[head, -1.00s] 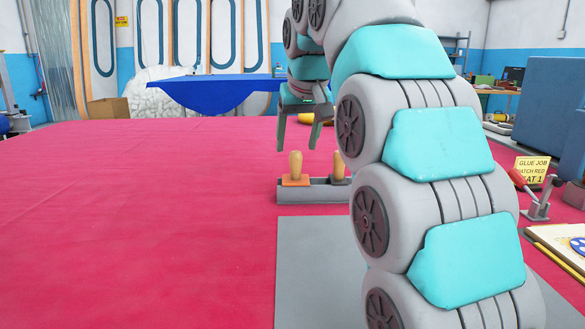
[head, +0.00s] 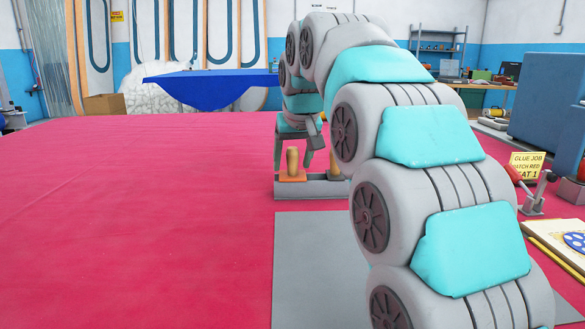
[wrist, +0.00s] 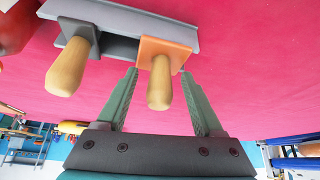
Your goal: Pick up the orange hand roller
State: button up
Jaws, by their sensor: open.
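The orange hand roller has a light wooden handle (head: 292,162) standing upright on an orange base, in a grey holder (head: 310,189) beyond the grey mat. In the wrist view its orange base (wrist: 160,47) and handle (wrist: 160,85) show. My gripper (wrist: 158,73) is open, with one finger on each side of the handle in that view. I see no clear contact. In the head view my gripper (head: 294,158) is just above and around the handle, partly hidden by my arm.
A second roller with a grey base and wooden handle (wrist: 68,68) sits beside it in the holder. A red object (wrist: 15,28) lies further along. The red sheet (head: 140,220) is clear at left; a yellow sign (head: 527,166) stands at right.

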grip_shut()
dwell(0.4)
